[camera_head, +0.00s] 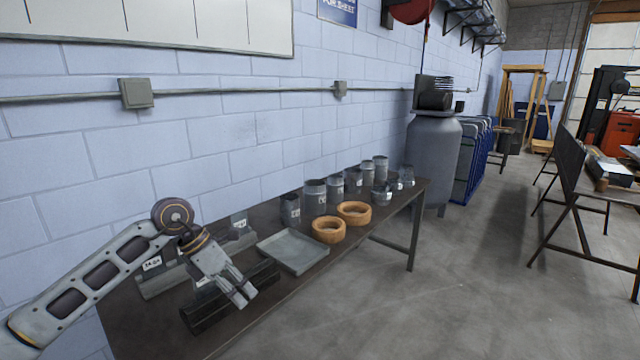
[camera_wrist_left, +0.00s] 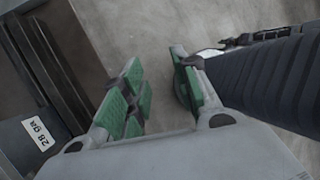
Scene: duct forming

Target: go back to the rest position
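My left gripper (camera_head: 243,295) hangs over the front edge of the dark workbench, in front of a black rack, with its fingers pointing down and to the right. In the left wrist view its green-padded fingers (camera_wrist_left: 160,95) stand apart with bare floor showing between them. It holds nothing. My right gripper does not show in the head view. A dark ribbed part at the right of the left wrist view cannot be made out for certain.
The workbench (camera_head: 312,270) carries a grey tray (camera_head: 293,251), two orange rings (camera_head: 328,230), several metal duct pieces (camera_head: 315,196) and racks with labels, one reading 28 ga (camera_wrist_left: 38,132). A grey tank (camera_head: 432,155) stands beyond. The floor at right is clear up to another table (camera_head: 608,190).

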